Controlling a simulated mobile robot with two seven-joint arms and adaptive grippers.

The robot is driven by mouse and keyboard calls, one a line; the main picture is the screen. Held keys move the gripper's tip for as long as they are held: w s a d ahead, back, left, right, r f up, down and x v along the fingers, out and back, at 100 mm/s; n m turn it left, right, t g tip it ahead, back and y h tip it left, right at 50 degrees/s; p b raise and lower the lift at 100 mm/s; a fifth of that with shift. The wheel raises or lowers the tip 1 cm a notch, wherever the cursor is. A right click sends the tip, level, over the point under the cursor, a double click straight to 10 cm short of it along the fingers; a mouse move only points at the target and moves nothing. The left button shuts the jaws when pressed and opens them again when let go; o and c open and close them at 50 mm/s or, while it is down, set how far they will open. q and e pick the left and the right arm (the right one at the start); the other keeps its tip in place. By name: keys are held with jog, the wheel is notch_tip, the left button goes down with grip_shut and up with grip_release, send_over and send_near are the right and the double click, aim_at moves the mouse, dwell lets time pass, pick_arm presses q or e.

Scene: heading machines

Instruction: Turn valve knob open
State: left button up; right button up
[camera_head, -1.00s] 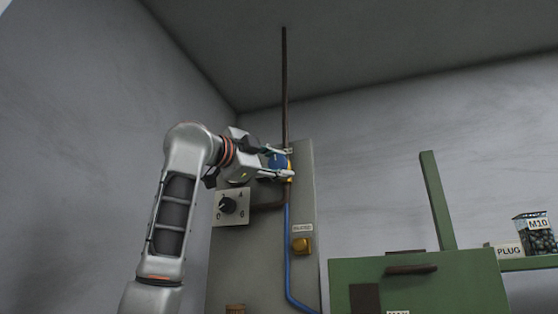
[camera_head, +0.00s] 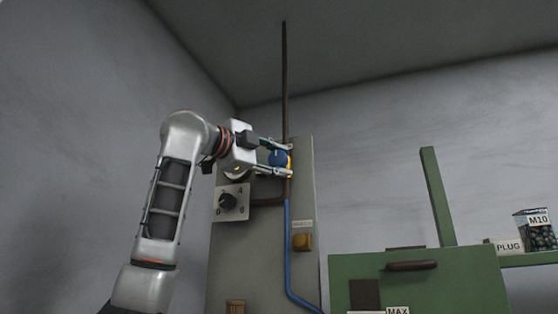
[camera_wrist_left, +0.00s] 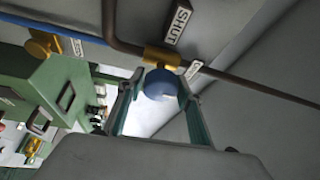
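The blue round valve knob (camera_head: 277,158) sits on a yellow fitting on the dark vertical pipe at the grey panel. In the left wrist view the blue knob (camera_wrist_left: 161,86) is in front of the yellow valve body (camera_wrist_left: 162,58). My left gripper (camera_head: 290,160) reaches in from the left, one finger above and one below the knob. In the wrist view the fingers of my left gripper (camera_wrist_left: 161,78) stand on both sides of the knob, spread and close to it; firm contact is not clear. A "SHUT" label (camera_wrist_left: 178,24) is beside the pipe. My right gripper is not in view.
A dial plate (camera_head: 231,203) with a black knob is just below my left gripper. A green machine (camera_head: 440,280) stands at the lower right.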

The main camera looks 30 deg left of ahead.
pick_arm(q)
jog(key=shift+o, duration=0.6)
jog(key=shift+s, duration=0.1)
jog(key=s+a+f, duration=0.1)
jog(key=s+a, duration=0.1)
jog(key=s, duration=0.9)
jog(key=shift+s+f, duration=0.25)
jog(key=shift+s, duration=0.05)
jog(key=shift+d, duration=0.15)
